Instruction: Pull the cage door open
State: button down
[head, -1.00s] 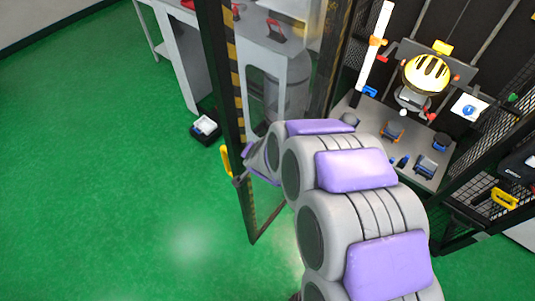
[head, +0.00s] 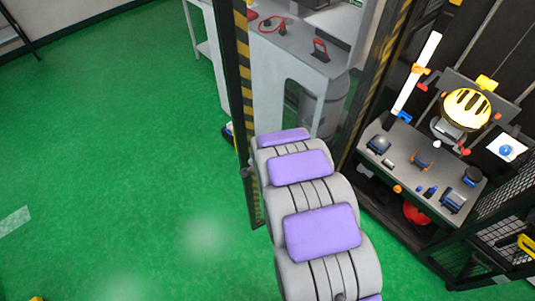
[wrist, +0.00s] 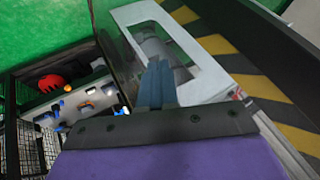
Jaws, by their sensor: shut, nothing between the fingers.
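The cage door (head: 242,70) has a dark frame with yellow and black stripes and a see-through panel. It stands swung out from the cage, leaving the opening on its right clear in the head view. In the wrist view its striped edge (wrist: 262,75) runs down the right side. My gripper (wrist: 156,68) is shut and empty, its fingers pointing toward the door's panel close to this edge. I cannot tell whether they touch it. In the head view my arm hides the gripper and the lower part of the door. The door's handle does not show clearly.
A red helmet (wrist: 50,83) lies lower down. A pale bench (head: 290,50) stands behind the door. Green floor (head: 110,170) is open on the left.

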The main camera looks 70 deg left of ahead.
jog(key=a+v, duration=0.1)
jog(key=v, duration=1)
jog(key=w+d+h+b, duration=0.2)
jog(key=w+d+b, duration=0.4)
jog(key=w+d, duration=0.7)
jog(key=w+d+r+m+g+h+b, duration=0.15)
jog(key=d+b, duration=0.35)
jog(key=d, duration=1.3)
jog(key=s+d+f+m+g+h+b, duration=0.1)
jog(key=s+d+b, duration=0.3)
jog(key=d, duration=1)
jog(key=s+d+f+m+g+h+b, duration=0.2)
jog(key=s+d+b, duration=0.3)
jog(key=s+d, duration=0.6)
jog(key=d+f, duration=0.1)
jog(key=d, duration=0.2)
jog(key=shift+d+f, duration=0.25)
jog(key=shift+f, duration=0.1)
